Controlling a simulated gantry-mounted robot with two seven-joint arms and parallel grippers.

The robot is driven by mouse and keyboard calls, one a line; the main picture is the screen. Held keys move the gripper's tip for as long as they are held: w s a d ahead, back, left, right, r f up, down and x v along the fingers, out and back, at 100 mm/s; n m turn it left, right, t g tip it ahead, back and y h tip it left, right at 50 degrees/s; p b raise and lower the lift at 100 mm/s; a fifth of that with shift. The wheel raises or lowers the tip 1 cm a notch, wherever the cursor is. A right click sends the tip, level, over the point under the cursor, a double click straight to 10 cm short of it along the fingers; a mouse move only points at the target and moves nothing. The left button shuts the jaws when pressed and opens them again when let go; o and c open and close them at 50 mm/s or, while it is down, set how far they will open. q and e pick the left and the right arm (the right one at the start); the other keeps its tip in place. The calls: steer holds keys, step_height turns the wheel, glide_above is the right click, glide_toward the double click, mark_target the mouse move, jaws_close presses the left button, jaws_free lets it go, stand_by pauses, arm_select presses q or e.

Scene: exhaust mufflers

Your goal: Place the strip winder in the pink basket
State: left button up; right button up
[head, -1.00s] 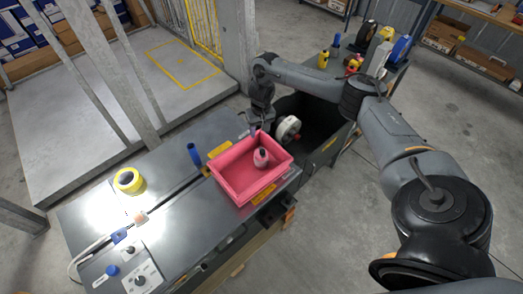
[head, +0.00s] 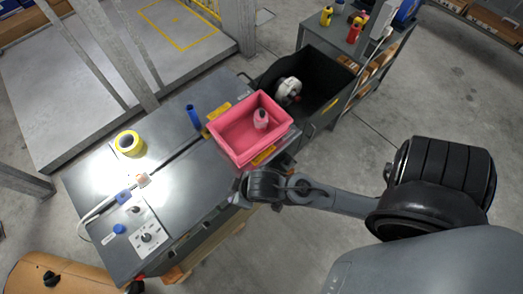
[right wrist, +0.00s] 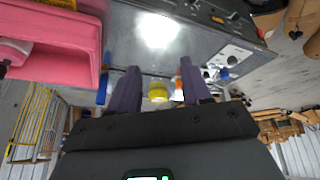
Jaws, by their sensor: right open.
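The strip winder, which I take to be the white reel with a red part (head: 288,88), is in the black bin (head: 331,115) beyond the table, near its left side. The pink basket (head: 238,158) stands on the grey table near its right end. It holds a pinkish bottle with a dark top (head: 261,119). In the right wrist view the basket (right wrist: 60,38) is at upper left. My right gripper (right wrist: 158,68) is open and empty, beside the basket's near side at the table's front edge. Its fingertips are hidden in the head view. My left gripper is not in view.
A yellow tape roll (head: 129,143), a blue cylinder (head: 193,116) and a control panel (head: 146,237) are on the table (head: 165,180). A shelf with bottles (head: 365,40) stands beyond the bin. The table between tape roll and basket is mostly clear.

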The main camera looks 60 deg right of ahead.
steer(key=s+d+r+g, duration=0.1)
steer(key=s+d, duration=0.2)
steer(key=s, duration=0.3)
steer(key=shift+s+d+m+g, duration=0.2)
steer(key=shift+s+m+g, duration=0.05)
steer(key=shift+m+g, duration=0.05)
steer(key=shift+r, duration=0.15)
